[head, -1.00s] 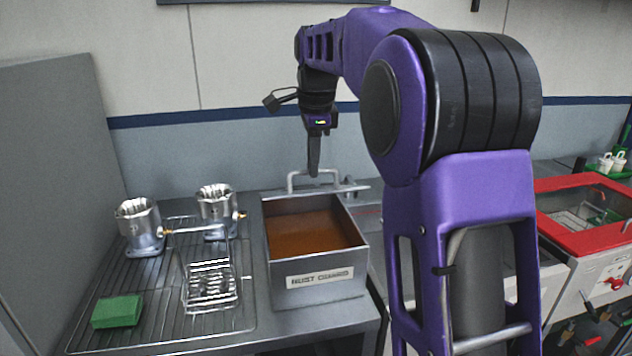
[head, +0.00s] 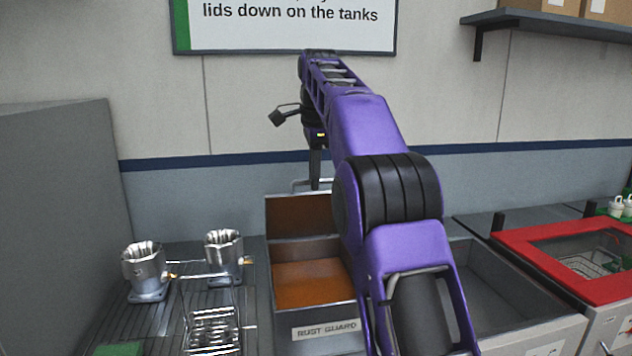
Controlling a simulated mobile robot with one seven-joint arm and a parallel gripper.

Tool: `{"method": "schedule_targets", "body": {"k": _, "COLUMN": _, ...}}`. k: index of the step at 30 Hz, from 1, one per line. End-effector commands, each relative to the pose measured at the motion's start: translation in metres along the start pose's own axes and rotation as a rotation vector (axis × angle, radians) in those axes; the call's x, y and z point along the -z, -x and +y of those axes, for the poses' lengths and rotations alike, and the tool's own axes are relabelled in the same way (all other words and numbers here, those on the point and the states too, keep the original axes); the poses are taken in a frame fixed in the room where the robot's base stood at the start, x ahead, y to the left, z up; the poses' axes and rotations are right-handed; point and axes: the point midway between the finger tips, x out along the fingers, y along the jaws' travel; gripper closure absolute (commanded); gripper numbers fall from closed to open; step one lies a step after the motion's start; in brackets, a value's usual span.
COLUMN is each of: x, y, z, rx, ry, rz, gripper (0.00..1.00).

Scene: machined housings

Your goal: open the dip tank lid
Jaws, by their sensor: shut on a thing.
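The dip tank (head: 322,332), a grey box labelled "RUST GUARD", holds brown liquid (head: 305,283). Its lid (head: 300,215) stands raised at the tank's back edge, with its brownish underside facing me. A pale bar handle (head: 299,183) shows at the lid's top edge. My gripper (head: 315,184) points down there and is shut on the handle; its fingertips are partly hidden behind the lid. My arm covers the right side of the tank and lid.
Two metal housings (head: 145,272) (head: 224,256) stand on a wire drying rack at left, near a wire basket (head: 212,330) and a green block (head: 118,349). A grey basin (head: 500,290) and a red-framed tank (head: 565,262) lie at right. A wall sign (head: 290,25) hangs behind.

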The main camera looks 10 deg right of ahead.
Motion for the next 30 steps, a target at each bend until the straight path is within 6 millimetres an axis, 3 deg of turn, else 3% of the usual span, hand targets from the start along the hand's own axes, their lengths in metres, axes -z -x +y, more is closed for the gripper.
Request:
{"method": "schedule_targets", "body": {"k": 9, "x": -0.0002, "y": -0.0036, "z": -0.0105, "rx": -0.006, "ry": 0.001, "rz": -0.001, "gripper": 1.00}}
{"method": "schedule_targets", "body": {"k": 27, "x": -0.0002, "y": -0.0037, "z": -0.0121, "rx": -0.010, "ry": 0.001, "rz": -0.001, "gripper": 1.00}}
{"method": "schedule_targets", "body": {"k": 28, "x": -0.0002, "y": -0.0037, "z": -0.0121, "rx": -0.010, "ry": 0.001, "rz": -0.001, "gripper": 0.82}}
{"method": "schedule_targets", "body": {"k": 30, "x": -0.0002, "y": -0.0032, "z": -0.0120, "rx": -0.009, "ry": 0.000, "rz": -0.001, "gripper": 0.69}}
